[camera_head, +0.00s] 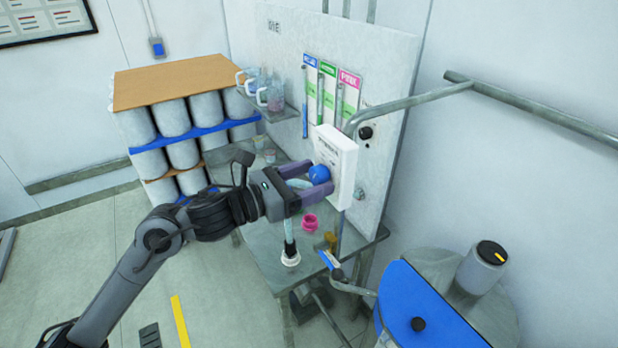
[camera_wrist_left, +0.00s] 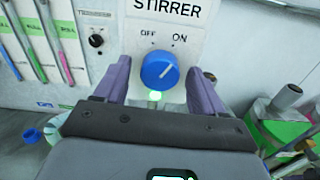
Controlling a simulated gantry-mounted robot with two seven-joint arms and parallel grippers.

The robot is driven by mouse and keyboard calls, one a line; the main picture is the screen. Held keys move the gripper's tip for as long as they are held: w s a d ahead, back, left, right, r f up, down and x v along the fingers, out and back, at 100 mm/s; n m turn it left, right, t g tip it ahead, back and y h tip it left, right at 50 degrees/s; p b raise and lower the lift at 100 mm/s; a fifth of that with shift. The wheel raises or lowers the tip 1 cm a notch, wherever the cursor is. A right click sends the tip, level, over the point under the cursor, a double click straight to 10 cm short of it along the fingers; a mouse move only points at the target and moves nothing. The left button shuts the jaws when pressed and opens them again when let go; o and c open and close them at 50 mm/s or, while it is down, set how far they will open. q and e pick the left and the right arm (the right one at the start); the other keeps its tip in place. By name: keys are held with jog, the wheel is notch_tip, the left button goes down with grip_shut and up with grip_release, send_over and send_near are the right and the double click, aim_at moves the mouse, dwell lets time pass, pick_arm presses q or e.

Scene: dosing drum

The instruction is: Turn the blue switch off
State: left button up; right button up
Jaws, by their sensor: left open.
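The blue switch (camera_head: 319,173) is a round knob on the front of a white box (camera_head: 342,158) fixed to the upright panel. In the left wrist view the knob (camera_wrist_left: 160,70) sits under the labels OFF and ON, below the word STIRRER. Its white mark points to the upper right, toward ON. In the left wrist view gaps show between the fingers and the knob. My right gripper is not in view.
Coloured tube gauges (camera_head: 325,85) and a small black knob (camera_head: 366,132) are on the panel (camera_head: 390,70). A grey pipe (camera_head: 420,100) runs close to the box. Below are a pink ring (camera_head: 309,222) and a blue-lidded drum (camera_head: 420,310).

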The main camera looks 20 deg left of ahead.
pick_arm(q)
jog(key=shift+c, duration=0.3)
jog(key=c, duration=1)
jog(key=shift+n, duration=0.5)
jog(key=shift+n+b, duration=0.35)
jog(key=shift+n, duration=0.25)
jog(key=n, duration=0.7)
jog(key=shift+n, duration=1.4)
jog(key=shift+p, duration=0.3)
